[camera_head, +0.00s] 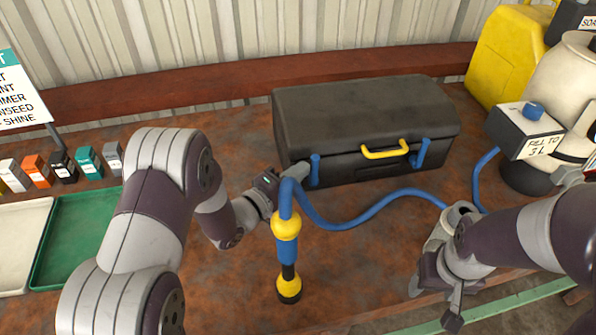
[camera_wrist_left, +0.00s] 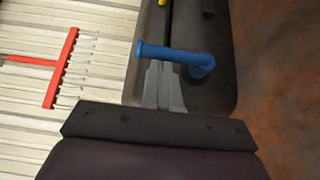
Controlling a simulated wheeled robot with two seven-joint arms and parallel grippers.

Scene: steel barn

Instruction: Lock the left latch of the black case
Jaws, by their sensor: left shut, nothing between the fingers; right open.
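The black case (camera_head: 365,115) stands closed on the rusty table, with a yellow handle (camera_head: 385,150) on its front. The blue left latch (camera_head: 315,170) and the blue right latch (camera_head: 421,153) flank the handle. In the left wrist view the left latch (camera_wrist_left: 175,56) is a bent blue lever on the case's dark face. My left gripper (camera_head: 298,171) is shut and empty, its tips right at the left latch. In the wrist view the grey fingers (camera_wrist_left: 162,84) reach the lever; whether they touch it is unclear. My right gripper (camera_head: 434,300) is open, near the table's front edge.
A blue hose with a yellow-and-blue wand (camera_head: 288,255) stands in front of my left gripper and runs right to a white sprayer (camera_head: 560,80). A yellow jug (camera_head: 505,55) is at the back right. Small bottles and a green tray (camera_head: 75,235) are left.

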